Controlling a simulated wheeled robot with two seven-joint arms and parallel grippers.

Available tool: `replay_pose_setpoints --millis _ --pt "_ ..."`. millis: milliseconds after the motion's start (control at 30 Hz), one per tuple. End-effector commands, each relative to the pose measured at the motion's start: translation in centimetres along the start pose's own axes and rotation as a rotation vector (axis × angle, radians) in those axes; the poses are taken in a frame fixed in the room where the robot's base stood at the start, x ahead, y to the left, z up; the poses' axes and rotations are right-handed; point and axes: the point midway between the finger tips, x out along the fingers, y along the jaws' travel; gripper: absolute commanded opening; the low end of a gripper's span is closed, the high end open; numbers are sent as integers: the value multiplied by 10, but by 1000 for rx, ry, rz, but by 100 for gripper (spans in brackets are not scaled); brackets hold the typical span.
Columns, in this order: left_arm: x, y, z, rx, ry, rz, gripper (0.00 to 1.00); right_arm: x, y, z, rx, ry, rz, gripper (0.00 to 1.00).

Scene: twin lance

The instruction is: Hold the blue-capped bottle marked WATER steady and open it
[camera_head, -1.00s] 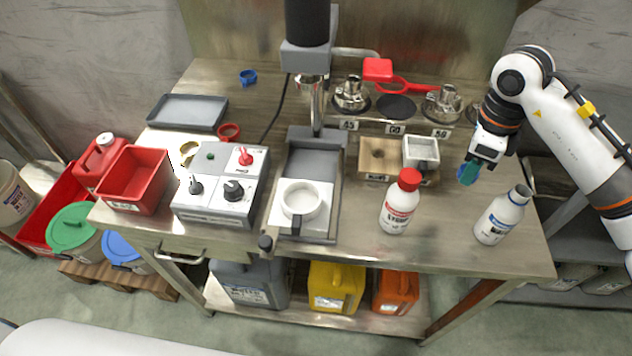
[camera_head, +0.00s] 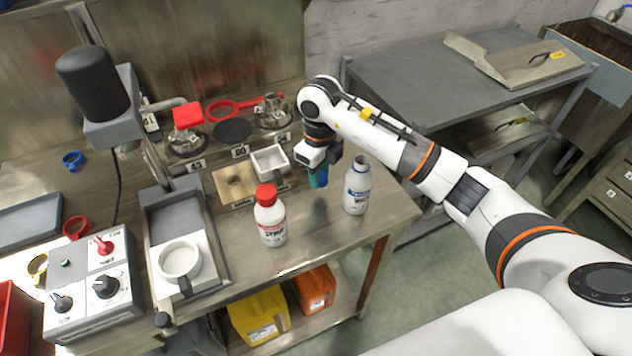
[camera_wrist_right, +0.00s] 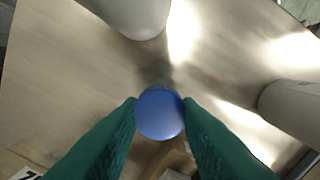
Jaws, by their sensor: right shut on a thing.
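My right gripper (camera_head: 318,177) has green fingers and is above the bench, apart from that bottle. In the right wrist view, its fingers (camera_wrist_right: 160,114) are shut on a round blue cap (camera_wrist_right: 160,113). No gripper holds the bottle in these views. My left gripper is not in view.
A red-capped white bottle (camera_head: 270,215) stands left of my right gripper. A control box (camera_head: 92,288) and press (camera_head: 182,225) stand to the left. A grey table (camera_head: 440,85) is behind right.

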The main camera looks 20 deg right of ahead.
Motion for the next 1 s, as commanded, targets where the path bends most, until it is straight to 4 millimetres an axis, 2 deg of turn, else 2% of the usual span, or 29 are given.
replay_pose_setpoints --millis 167,333,700,733,800,867,1000 --pt "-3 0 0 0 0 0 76 15 0 0 0 -2 -1 3" --pt "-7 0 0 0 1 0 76 38 -1 1 -1 -3 -2 3" --pt "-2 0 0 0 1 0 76 45 0 0 -2 0 1 3" --pt "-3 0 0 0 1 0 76 45 0 0 -2 0 1 32" --pt "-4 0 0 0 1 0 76 44 0 0 -2 0 1 43" --pt "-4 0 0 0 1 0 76 44 0 0 -2 0 0 52" --pt "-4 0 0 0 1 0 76 44 0 0 -2 0 0 52"
